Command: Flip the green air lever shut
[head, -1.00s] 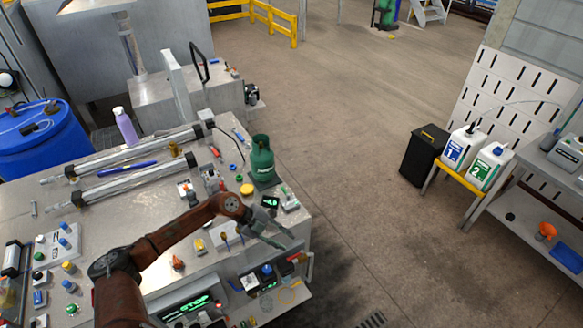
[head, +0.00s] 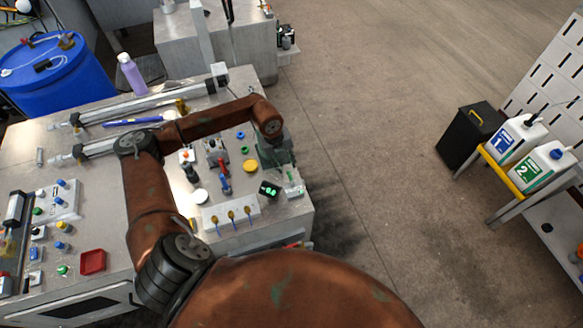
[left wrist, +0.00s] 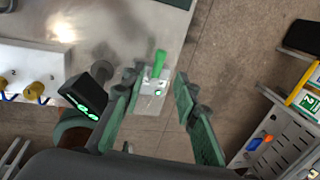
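The green air lever (left wrist: 160,62) stands out from a small pale metal block (left wrist: 153,86) at the table's edge. In the head view the block (head: 294,190) sits at the front right corner of the table. My left gripper (left wrist: 160,82) is open, with one finger on each side of the lever and block in the left wrist view. Gaps show on both sides, and no contact is visible. In the head view my left gripper (head: 282,155) hangs at the table's right edge, partly hidden under my wrist. My right gripper is not in view.
A small black display with green digits (head: 269,188) stands just left of the block. A yellow button (head: 250,166) and a white panel with several yellow-based switches (head: 231,215) are nearby. Open floor lies right of the table. My arm link covers the table's front.

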